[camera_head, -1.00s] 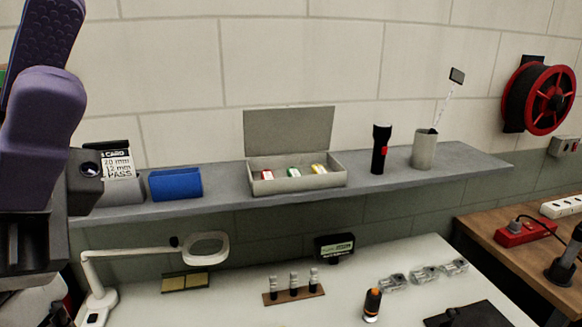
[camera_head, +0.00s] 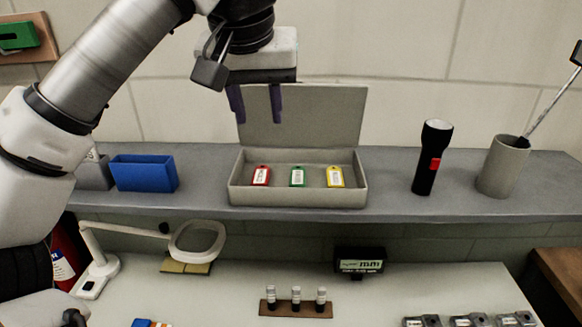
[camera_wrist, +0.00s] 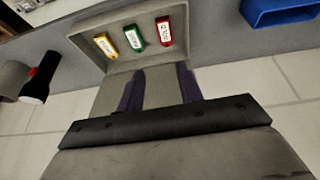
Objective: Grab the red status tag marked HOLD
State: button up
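The red tag (camera_head: 261,175) with a white label lies in an open grey box (camera_head: 300,198), at the left of a row of three tags. The green tag (camera_head: 297,176) is in the middle and the yellow tag (camera_head: 334,176) at the right. The label text is too small to read. My gripper (camera_head: 256,118) hangs above the box, in front of its raised lid, with its two purple fingers apart and nothing between them. In the wrist view the red tag (camera_wrist: 164,31) lies beyond the fingertips (camera_wrist: 160,72), at the right of the row.
The box stands on a grey wall shelf (camera_head: 390,200). A blue bin (camera_head: 145,174) is left of it. A black flashlight (camera_head: 432,158) and a grey cup (camera_head: 503,166) holding a thin rod stand to the right. A magnifier lamp (camera_head: 197,241) is below the shelf.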

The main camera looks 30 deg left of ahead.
jog(key=b, duration=0.1)
send_near(262, 171)
jog(key=shift+x, duration=1.2)
jog(key=shift+b+x, duration=2)
jog(key=shift+x, duration=0.95)
jog(key=shift+r, duration=0.1)
jog(key=c, duration=0.7)
